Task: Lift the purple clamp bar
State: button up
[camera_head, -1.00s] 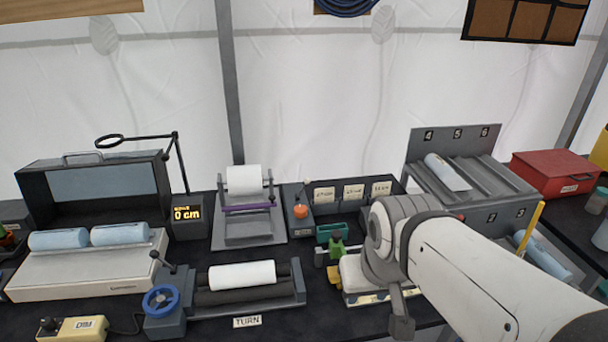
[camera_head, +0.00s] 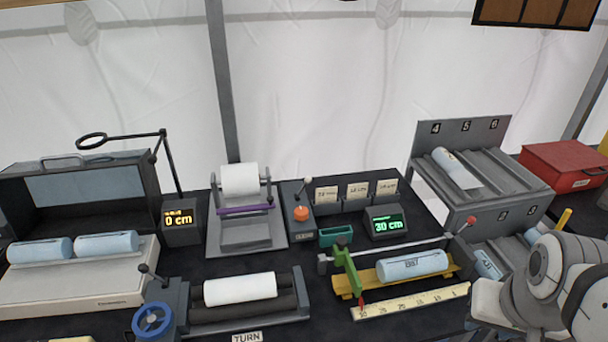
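The purple clamp bar (camera_head: 244,210) lies across the grey stand (camera_head: 246,240) at the middle back of the table, in front of and just below a white paper roll (camera_head: 240,179). It appears slightly tilted, its right end higher. My arm is at the lower right of the head view, well to the right of the bar and apart from it. My gripper's fingertips cannot be made out, so its opening is not shown.
A grey box with an orange button (camera_head: 301,213) and a lever stands right of the stand. A display reading 0 cm (camera_head: 182,221) stands left. A roller unit with a blue handwheel (camera_head: 152,320) is in front. A measuring rail with a green slider (camera_head: 347,267) is at right.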

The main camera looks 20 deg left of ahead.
aim_at(258, 207)
jog(key=z, duration=0.2)
jog(key=k, duration=0.65)
jog(key=u, duration=1.25)
jog(key=i, duration=1)
